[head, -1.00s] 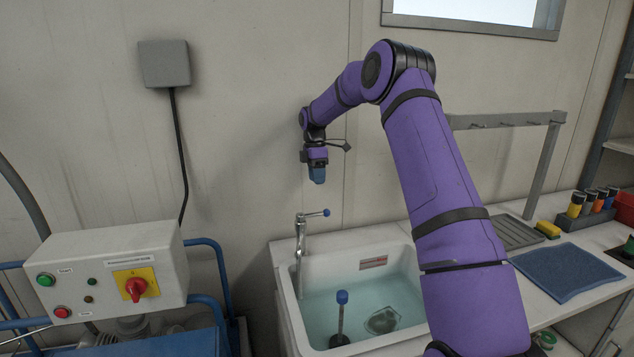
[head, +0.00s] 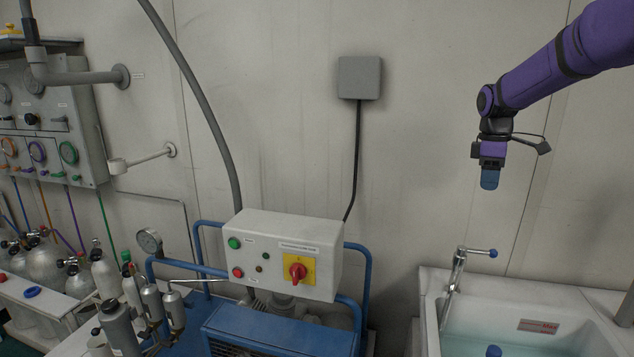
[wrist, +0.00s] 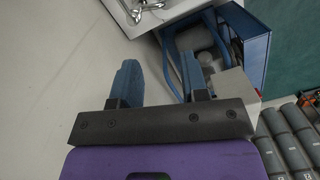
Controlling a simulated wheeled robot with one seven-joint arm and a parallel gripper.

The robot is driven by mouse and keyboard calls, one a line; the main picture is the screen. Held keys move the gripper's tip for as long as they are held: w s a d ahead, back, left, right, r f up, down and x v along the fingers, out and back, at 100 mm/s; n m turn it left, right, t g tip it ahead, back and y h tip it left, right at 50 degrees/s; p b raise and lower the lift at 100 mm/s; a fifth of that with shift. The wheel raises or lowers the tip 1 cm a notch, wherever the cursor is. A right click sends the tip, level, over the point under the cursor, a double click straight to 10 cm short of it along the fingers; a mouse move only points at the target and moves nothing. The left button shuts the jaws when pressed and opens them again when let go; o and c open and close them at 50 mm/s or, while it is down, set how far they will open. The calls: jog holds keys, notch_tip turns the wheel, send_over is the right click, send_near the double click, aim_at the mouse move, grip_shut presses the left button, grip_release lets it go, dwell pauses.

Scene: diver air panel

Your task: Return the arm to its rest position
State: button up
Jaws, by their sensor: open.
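My purple arm reaches in from the upper right of the head view. My gripper (head: 490,180) points down in the air in front of the wall, above and a little right of the sink tap (head: 458,275). In the wrist view my gripper (wrist: 160,85) shows two blue fingers spread apart with nothing between them. It touches nothing.
The white sink (head: 530,320) is at lower right. A control box (head: 280,255) with a red rotary switch sits over a blue-framed machine (head: 280,330). A gauge panel (head: 45,130) and several grey cylinders (head: 105,275) are at left.

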jog(key=s+a+r+m+t, duration=0.25)
jog(key=s+a+r, duration=0.2)
jog(key=s, duration=0.55)
jog(key=s+a+r+m+t, duration=0.1)
jog(key=s+a+r+m, duration=0.3)
jog(key=s, duration=0.6)
jog(key=s+a+f+m+t, duration=0.1)
jog(key=s+m, duration=0.1)
jog(key=s, duration=0.7)
jog(key=s+a+f+m+t, duration=0.1)
jog(key=s+f+m, duration=0.1)
jog(key=s, duration=0.7)
jog(key=shift+s+a+f+m+y, duration=0.25)
jog(key=shift+s+a+m+y, duration=0.1)
jog(key=shift+m, duration=0.2)
